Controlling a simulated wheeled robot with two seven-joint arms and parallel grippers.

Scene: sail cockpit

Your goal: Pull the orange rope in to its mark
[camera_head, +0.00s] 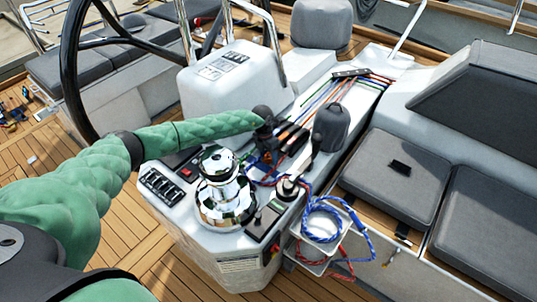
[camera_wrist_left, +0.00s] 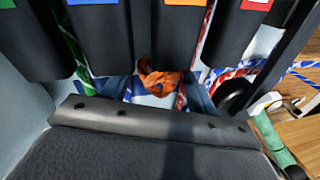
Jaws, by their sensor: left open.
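The orange rope (camera_wrist_left: 160,78) shows in the left wrist view as a short bunched length below the lever with the orange label (camera_wrist_left: 180,28). In the head view a small orange patch (camera_head: 267,156) shows below my left gripper (camera_head: 290,138). My left gripper is open at the rope clutches on the white console, with its green-sleeved arm reaching in from the left. I cannot tell whether it touches the orange rope. The gripper and clutches hide much of the rope, and I cannot make out its mark. My right gripper is not in view.
A chrome winch (camera_head: 222,190) stands on the console in front of the gripper. A grey covered winch (camera_head: 331,127) stands to its right. Blue and red ropes hang over a white holder (camera_head: 302,254). The steering wheel (camera_head: 72,70) is at left, and grey cushions (camera_head: 395,175) are at right.

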